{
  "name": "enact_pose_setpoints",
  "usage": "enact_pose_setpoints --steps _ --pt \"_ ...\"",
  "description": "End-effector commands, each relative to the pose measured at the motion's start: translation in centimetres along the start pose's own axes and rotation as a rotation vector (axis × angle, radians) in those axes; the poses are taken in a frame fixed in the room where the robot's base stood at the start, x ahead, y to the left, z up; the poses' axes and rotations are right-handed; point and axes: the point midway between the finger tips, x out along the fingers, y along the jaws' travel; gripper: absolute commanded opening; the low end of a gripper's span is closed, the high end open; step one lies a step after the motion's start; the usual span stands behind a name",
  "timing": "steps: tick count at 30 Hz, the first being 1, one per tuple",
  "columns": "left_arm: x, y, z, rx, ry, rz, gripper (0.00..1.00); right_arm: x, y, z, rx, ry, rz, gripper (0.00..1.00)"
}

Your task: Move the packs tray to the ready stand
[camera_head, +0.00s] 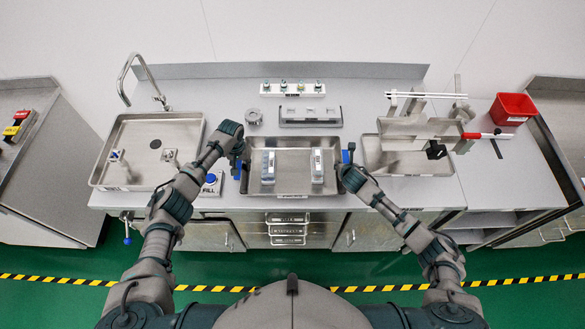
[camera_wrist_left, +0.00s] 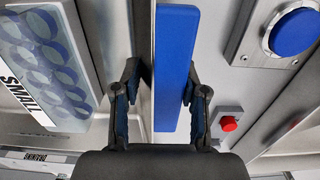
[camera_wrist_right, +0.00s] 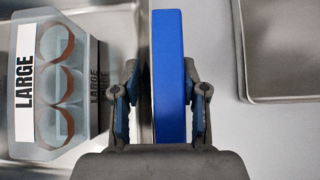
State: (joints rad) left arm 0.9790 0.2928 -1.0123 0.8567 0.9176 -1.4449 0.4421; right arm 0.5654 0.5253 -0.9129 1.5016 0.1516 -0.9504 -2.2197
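The packs tray (camera_head: 293,172) is a shallow metal tray at the middle of the counter, with a blue handle at each side. Two clear packs stand in it: the left pack (camera_head: 268,167), marked SMALL in the left wrist view (camera_wrist_left: 45,55), and the right pack (camera_head: 317,166), marked LARGE in the right wrist view (camera_wrist_right: 55,85). My left gripper (camera_wrist_left: 160,90) is open, its fingers on either side of the left blue handle (camera_wrist_left: 177,60). My right gripper (camera_wrist_right: 160,95) is open around the right blue handle (camera_wrist_right: 168,70). I cannot tell which surface is the ready stand.
A sink (camera_head: 150,130) with a tap is on the left. A blue button (camera_head: 210,178) sits just left of the tray. A metal tray-like area (camera_head: 405,165) with a rack above lies to the right. A red bin (camera_head: 512,108) stands at the far right.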

Motion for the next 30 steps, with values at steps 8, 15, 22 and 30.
enact_pose_setpoints --steps 8,15,22,30 --pt "0.0 0.0 0.0 0.000 -0.001 -0.002 0.00 0.1 -0.1 -0.1 -0.003 0.001 -0.004 0.00" --pt "-0.4 0.0 -0.1 0.001 0.001 -0.002 0.00 -0.2 -0.1 0.3 -0.004 -0.002 -0.003 0.00" --pt "-2.1 -0.1 0.0 0.001 0.003 -0.003 0.00 -1.4 -0.2 1.5 -0.006 -0.004 -0.004 0.00" --pt "-4.7 -0.1 -0.1 0.001 0.005 -0.004 0.00 -3.3 -0.2 3.3 -0.007 -0.006 -0.005 0.00"
